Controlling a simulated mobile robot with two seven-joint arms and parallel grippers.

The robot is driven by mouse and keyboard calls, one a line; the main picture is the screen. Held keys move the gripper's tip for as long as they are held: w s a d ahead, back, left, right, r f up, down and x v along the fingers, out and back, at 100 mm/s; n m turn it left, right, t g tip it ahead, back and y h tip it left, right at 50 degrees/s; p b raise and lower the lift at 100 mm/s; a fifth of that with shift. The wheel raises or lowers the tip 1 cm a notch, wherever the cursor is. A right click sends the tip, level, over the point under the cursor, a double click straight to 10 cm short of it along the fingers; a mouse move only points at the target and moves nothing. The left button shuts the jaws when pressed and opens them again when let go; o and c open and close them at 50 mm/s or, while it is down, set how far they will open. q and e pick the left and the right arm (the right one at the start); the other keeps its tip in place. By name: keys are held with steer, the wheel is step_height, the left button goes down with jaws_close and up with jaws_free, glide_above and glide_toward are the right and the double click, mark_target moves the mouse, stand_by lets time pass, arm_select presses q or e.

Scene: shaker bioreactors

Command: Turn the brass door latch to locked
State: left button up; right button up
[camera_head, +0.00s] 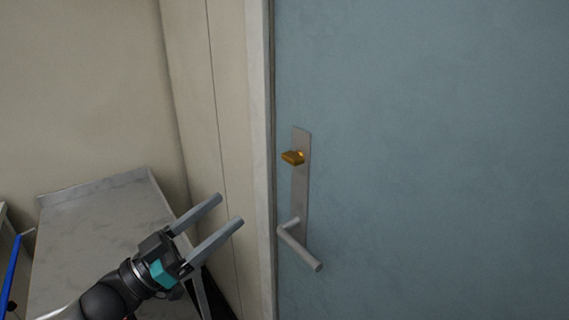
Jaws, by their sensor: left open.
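The brass door latch (292,157) is a small gold thumb-turn on the upper part of a grey metal plate (302,185). It lies roughly level, tilted slightly. The plate is on a blue-grey door (430,150), near its left edge. A grey lever handle (301,250) sits below the latch. My left gripper (231,209) is open and empty, its two grey fingers pointing up and to the right. It is left of and below the latch, apart from it and in front of the door frame and wall. My right gripper is not in view.
A grey metal table or cart (95,215) stands at the lower left, beside the beige wall (90,80). A pale door frame (262,130) runs down the door's left edge. A blue bar (13,272) shows at the far left. The space before the latch looks clear.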

mark_target(287, 162)
arm_select(q)
steer(key=x, duration=1.5)
jaws_close()
stand_by(0.4)
